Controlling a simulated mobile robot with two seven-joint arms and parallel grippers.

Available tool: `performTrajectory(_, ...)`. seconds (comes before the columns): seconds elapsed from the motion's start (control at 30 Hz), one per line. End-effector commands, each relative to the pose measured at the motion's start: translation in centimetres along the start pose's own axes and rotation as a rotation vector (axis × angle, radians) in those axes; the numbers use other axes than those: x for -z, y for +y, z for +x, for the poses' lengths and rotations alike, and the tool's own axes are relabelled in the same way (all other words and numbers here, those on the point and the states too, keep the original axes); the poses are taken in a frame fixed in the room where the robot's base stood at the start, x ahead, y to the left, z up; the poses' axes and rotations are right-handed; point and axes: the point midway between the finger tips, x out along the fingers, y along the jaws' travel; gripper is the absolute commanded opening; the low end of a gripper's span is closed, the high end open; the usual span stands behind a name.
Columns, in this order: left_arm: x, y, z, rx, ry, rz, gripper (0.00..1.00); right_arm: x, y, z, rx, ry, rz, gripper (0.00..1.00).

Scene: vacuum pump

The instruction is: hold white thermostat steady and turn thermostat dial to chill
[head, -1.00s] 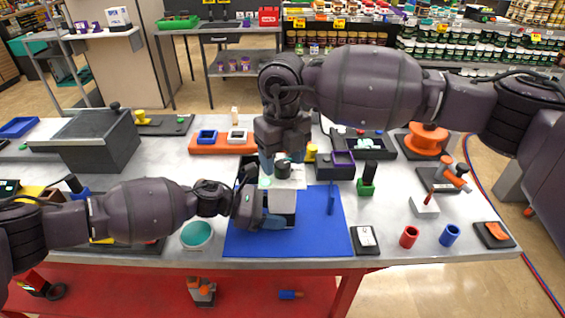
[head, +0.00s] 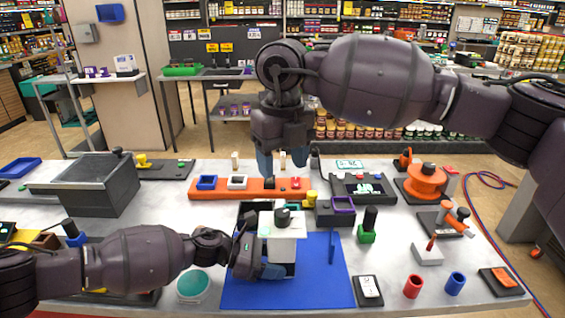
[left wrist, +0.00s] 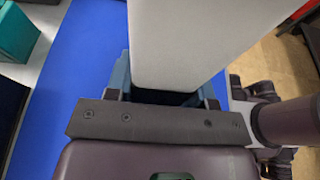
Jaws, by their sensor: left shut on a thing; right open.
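The white thermostat (head: 283,228) stands on the blue mat (head: 322,285) at the front middle of the table. Its dark dial (head: 283,216) sits on top. My left gripper (head: 268,268) is shut on the thermostat's lower part; its white body (left wrist: 185,45) also fills the space between the fingers in the left wrist view. My right gripper (head: 281,163) points down, open and empty, above and behind the dial, apart from it. The dial's markings are too small to read.
An orange strip (head: 250,188) with small blocks lies behind the thermostat. A purple-rimmed dark box (head: 336,211) and a green block (head: 367,233) stand to the right. A teal bowl (head: 193,286) is at the left. The mat's right part is mostly clear.

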Motion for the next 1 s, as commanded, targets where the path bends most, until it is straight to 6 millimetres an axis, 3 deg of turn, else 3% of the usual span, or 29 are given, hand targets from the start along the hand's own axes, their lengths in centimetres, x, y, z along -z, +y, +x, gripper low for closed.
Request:
performTrajectory(0.1, 0.0, 0.0, 0.0, 0.000, 0.000, 0.000, 0.36, 0.0, 0.0, 0.0, 0.000, 0.000, 0.000, 0.61)
performTrajectory(0.13, 0.0, 0.0, 0.0, 0.000, 0.000, 0.000, 0.53, 0.0, 0.0, 0.0, 0.000, 0.000, 0.000, 0.61)
performTrajectory(0.3, 0.0, 0.0, 0.0, 0.000, 0.000, 0.000, 0.79, 0.0, 0.0, 0.0, 0.000, 0.000, 0.000, 0.61)
performTrajectory(0.67, 0.1, 0.0, -0.5, -0.001, 0.001, 0.000, 0.79, 0.0, 0.0, 0.1, 0.000, 0.000, 0.000, 0.61)
performTrajectory(1.0, 0.1, 0.0, -6.0, -0.003, 0.002, -0.002, 0.79, 0.0, 0.0, 0.0, 0.000, 0.000, 0.000, 0.61)
